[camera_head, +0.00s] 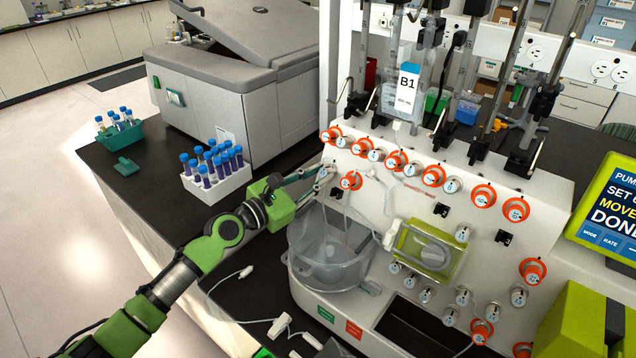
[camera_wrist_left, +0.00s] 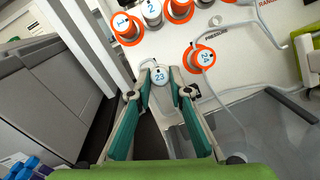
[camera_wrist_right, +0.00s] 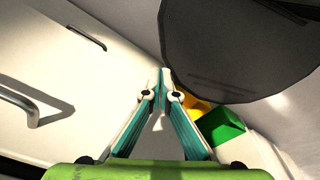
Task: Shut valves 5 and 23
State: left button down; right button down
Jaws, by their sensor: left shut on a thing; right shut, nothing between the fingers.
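My left gripper (camera_head: 318,178) is at the left end of the white processor's valve panel (camera_head: 480,235). In the left wrist view, its fingers (camera_wrist_left: 160,84) are shut on valve 23 (camera_wrist_left: 159,76), a white knob with no orange collar showing. Valve 24 (camera_wrist_left: 202,58), with an orange collar, is just to its right. Valve 5 (camera_head: 397,161) appears to be the orange-collared knob fifth along the upper row; its number is too small to read there. My right gripper (camera_wrist_right: 161,88) is shut and empty in its wrist view, away from the valves; I cannot make it out in the head view.
A clear bowl (camera_head: 330,255) stands just below my left gripper. A white rack of blue-capped tubes (camera_head: 215,180) and a grey centrifuge (camera_head: 235,95) are to the left. A B1 bag (camera_head: 405,95) hangs above the row. A pump screen (camera_head: 610,205) is at right.

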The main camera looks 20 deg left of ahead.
pick_arm(q)
jog(key=m+b, duration=0.2)
jog(key=m+g+h+b, duration=0.1)
jog(key=m, duration=0.1)
jog(key=shift+w+a+m+g+b, duration=0.15)
jog(key=shift+m+g+b, duration=0.15)
jog(key=shift+b, duration=0.05)
jog(key=shift+m+g+h+b, duration=0.4)
jog(key=shift+m+b, duration=0.1)
jog(key=shift+m, duration=0.6)
jog(key=shift+r+m+g, duration=0.2)
jog(key=shift+m+g, duration=0.2)
jog(key=shift+m, duration=0.6)
jog(key=shift+w+a+r+m+g, duration=0.1)
jog(key=shift+m+g, duration=0.3)
jog(key=shift+m, duration=0.7)
jog(key=shift+r+m+g, duration=0.15)
jog(key=shift+m+g, duration=0.25)
jog(key=shift+m, duration=0.5)
jog(key=m+g+p, duration=0.1)
jog(key=m+p, duration=0.1)
jog(key=m, duration=0.1)
jog(key=shift+r, duration=0.1)
jog(key=shift+m+g+y+p, duration=0.35)
jog(key=shift+m+p, duration=0.2)
jog(key=shift+m, duration=0.45)
pick_arm(e)
jog(key=shift+f, duration=1.25)
jog(key=shift+r, duration=0.1)
